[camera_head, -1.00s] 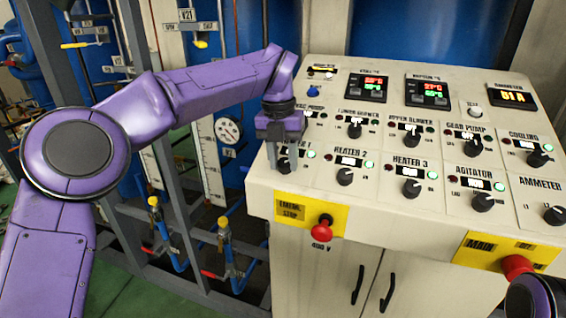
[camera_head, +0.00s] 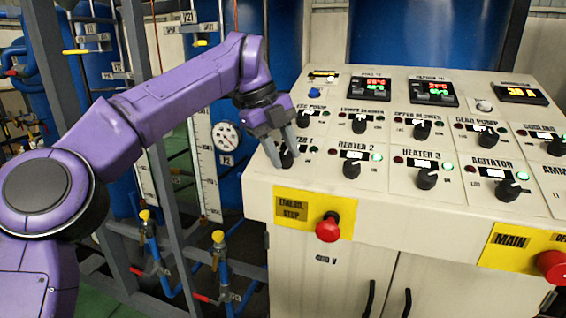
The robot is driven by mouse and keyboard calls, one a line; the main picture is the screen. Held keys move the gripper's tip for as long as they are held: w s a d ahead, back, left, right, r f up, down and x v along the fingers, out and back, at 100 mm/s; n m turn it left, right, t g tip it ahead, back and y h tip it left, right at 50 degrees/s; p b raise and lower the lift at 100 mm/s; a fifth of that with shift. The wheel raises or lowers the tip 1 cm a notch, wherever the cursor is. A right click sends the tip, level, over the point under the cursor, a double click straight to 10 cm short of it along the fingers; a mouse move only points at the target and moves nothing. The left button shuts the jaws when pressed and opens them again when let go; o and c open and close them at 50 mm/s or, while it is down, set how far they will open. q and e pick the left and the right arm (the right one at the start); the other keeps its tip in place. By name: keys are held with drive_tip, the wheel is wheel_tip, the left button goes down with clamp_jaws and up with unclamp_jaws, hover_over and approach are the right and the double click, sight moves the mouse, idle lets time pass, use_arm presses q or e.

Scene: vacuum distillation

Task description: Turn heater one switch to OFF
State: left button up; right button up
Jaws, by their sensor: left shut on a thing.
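The heater one switch (camera_head: 287,161) is a black knob at the left end of the lower row on the sloping cream control panel (camera_head: 262,200). My left gripper (camera_head: 283,153) is shut on this knob, with one grey finger on each side of it. The gripper is tilted, its wrist up and to the left of the knob. The fingers cover part of the knob and its label, so only the end of the heater 1 name shows. I cannot read which way the knob points. My right gripper is not in view.
The heater 2 knob (camera_head: 351,168) and heater 3 knob (camera_head: 427,178) sit to the right. The exhaust pump knob (camera_head: 303,117) is just behind. A red emergency stop button (camera_head: 328,228) projects from the panel front. Pipes and grey frame posts stand at left.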

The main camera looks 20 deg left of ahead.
use_arm(q)
drive_tip(key=shift+f+n+b, duration=0.1)
drive_tip(key=shift+n+b, duration=0.25)
drive_tip(key=shift+n, duration=0.05)
drive_tip(key=shift+a, duration=0.1)
drive_tip(key=o, duration=0.8)
drive_tip(key=shift+o, duration=1.2)
drive_tip(key=shift+w, duration=0.2)
drive_tip(key=p+v, duration=0.4)
drive_tip(key=v, duration=0.6)
drive_tip(key=shift+a, duration=0.25)
drive_tip(key=shift+s, duration=0.15)
